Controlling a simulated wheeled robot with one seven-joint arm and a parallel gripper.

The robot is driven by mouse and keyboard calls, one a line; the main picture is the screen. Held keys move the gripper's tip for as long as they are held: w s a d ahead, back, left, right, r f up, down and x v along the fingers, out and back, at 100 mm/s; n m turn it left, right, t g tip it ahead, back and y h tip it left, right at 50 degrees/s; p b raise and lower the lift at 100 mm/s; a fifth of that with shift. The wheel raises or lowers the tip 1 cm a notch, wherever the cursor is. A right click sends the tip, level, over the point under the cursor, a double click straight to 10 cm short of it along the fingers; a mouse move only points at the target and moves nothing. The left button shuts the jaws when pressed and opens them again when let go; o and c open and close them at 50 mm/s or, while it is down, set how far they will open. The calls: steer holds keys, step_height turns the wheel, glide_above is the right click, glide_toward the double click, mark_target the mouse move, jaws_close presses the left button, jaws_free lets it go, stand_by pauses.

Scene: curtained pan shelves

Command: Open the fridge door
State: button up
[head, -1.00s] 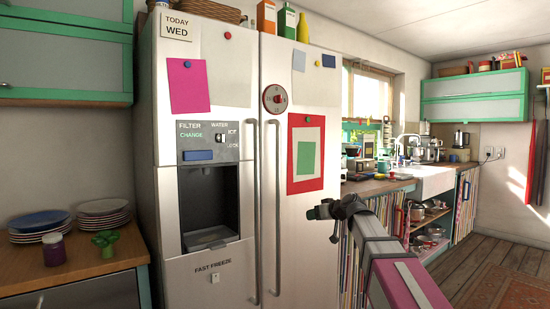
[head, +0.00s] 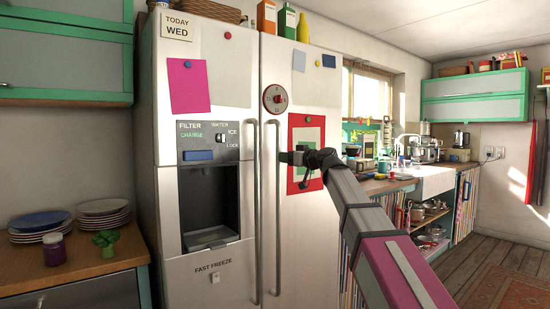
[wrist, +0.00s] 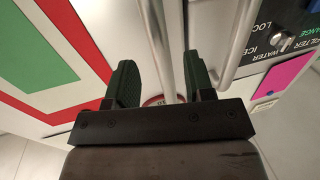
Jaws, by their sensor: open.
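The white two-door fridge (head: 315,235) stands ahead with both doors shut. The left door's long bar handle (head: 256,215) and the right door's handle (head: 277,225) run side by side along the seam. My gripper (head: 285,157) is open at the right door's handle, near its upper half. In the wrist view my dark green fingers (wrist: 159,62) are spread, with the right door's handle (wrist: 155,30) lining up between them. The left door's handle (wrist: 236,45) is outside the right finger. I cannot tell whether either finger touches a handle.
The left door has a water dispenser (head: 210,205). A red-framed picture (head: 305,135) and a round dial magnet (head: 275,98) are on the right door. A counter with plates (head: 40,222) is at left, the sink (head: 432,180) at right. The floor (head: 470,250) is open at right.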

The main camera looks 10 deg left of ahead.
steer(key=x, duration=0.7)
steer(key=shift+f, duration=0.1)
jaws_close()
